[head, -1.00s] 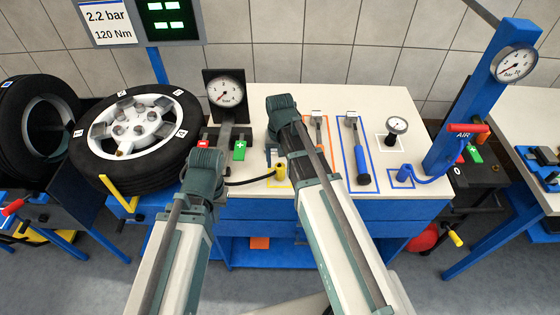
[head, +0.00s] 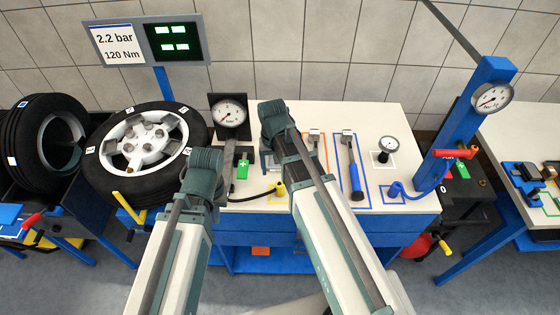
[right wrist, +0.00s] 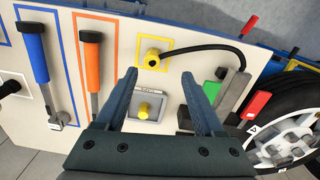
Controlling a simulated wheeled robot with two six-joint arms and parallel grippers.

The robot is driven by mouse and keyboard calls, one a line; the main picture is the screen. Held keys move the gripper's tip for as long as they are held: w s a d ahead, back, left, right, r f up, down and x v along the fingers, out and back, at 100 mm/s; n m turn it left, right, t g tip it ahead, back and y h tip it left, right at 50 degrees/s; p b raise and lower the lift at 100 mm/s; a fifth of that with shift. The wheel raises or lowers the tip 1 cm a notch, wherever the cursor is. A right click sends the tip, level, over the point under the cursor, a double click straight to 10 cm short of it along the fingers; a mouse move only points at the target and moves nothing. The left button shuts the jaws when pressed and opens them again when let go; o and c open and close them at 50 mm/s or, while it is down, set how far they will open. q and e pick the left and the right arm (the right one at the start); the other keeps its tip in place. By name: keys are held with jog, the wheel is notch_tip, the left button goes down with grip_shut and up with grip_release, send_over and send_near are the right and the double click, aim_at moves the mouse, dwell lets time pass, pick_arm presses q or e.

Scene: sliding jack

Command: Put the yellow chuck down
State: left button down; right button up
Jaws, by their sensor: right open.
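The yellow chuck (head: 279,189) stands on the white bench top near its front edge, with a black hose running left from it. In the right wrist view the chuck (right wrist: 152,58) sits within a yellow-outlined square, beyond my fingertips and apart from them. My right gripper (right wrist: 160,90) is open, with nothing held between its fingers. In the head view my right arm hides that gripper. My left arm's end (head: 205,160) is left of the chuck, by the wheel; its fingers are hidden.
A small plate with a yellow knob (right wrist: 146,107) lies below the open fingers in the wrist view. A blue-handled tool (head: 354,170) and a gauge (head: 387,144) lie to the right. A wheel (head: 145,150) stands left; a green block (head: 243,166) is near my left arm.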

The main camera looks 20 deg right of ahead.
jog(key=s+a+n+h, duration=0.1)
jog(key=s+a+n, duration=0.5)
jog(key=s, duration=0.6)
jog(key=shift+s+a, duration=0.25)
jog(key=shift+a, duration=0.95)
jog(key=shift+r, duration=0.1)
